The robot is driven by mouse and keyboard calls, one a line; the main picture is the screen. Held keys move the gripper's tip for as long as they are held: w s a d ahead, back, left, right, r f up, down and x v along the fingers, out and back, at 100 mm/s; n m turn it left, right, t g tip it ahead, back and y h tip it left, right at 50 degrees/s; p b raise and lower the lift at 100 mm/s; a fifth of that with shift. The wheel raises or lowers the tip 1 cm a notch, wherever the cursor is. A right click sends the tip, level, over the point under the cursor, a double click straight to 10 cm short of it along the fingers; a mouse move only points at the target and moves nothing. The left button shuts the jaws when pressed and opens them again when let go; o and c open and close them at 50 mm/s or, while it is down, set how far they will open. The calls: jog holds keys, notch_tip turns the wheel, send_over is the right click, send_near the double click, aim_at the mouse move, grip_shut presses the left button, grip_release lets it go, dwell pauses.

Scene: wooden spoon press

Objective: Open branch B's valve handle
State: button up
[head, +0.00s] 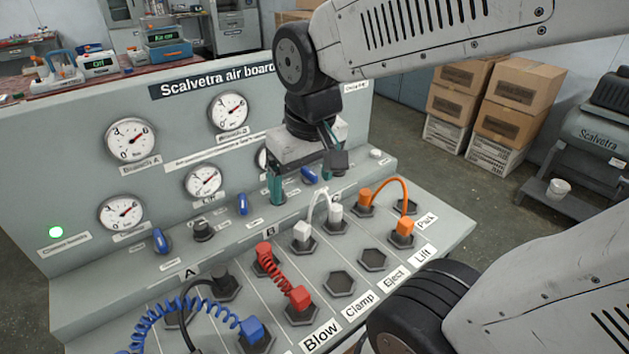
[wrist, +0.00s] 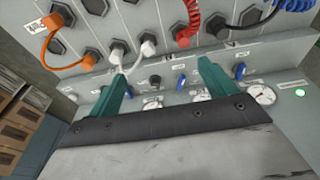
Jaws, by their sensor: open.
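The air board (head: 75,160) has a row of small blue valve handles along its ledge. The handle nearest the letter B (head: 242,204) appears to be branch B's. It stands roughly upright, and I cannot tell its setting. It seems to show in the wrist view too (wrist: 181,82), between the fingers. My gripper (head: 302,178), with teal fingers, is open and empty, above the ledge right of that handle and apart from it. In the wrist view, my gripper (wrist: 160,70) points at the board. Another blue handle (head: 309,175) is near the fingers, and one (head: 161,240) is by A.
A black knob (head: 202,230) stands left of the B handle. Red (head: 275,272), blue (head: 190,308), white (head: 318,208) and orange (head: 388,182) hoses arch over the sloped front panel. Cardboard boxes (head: 515,90) stand on the floor at right. A green lamp (head: 56,232) is lit.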

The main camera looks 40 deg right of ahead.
jog(key=shift+s+r, duration=0.2)
jog(key=shift+s, duration=0.55)
jog(key=shift+s+r, duration=0.15)
jog(key=shift+s, duration=0.55)
jog(key=c, duration=0.4)
jog(key=shift+f+g, duration=0.3)
jog(key=c, duration=0.6)
jog(key=shift+o, duration=0.2)
jog(key=m+g, duration=0.2)
jog(key=m, duration=0.1)
send_over(242, 203)
jog(key=s, duration=0.1)
jog(key=f, duration=1.2)
jog(key=shift+s+d, duration=0.1)
jog(key=shift+s, duration=0.1)
jog(key=shift+w+r+m, duration=0.5)
jog(key=shift+w, duration=0.3)
jog(key=shift+s+f, duration=0.15)
notch_tip(242, 203, down, 8)
jog(key=shift+r, duration=0.25)
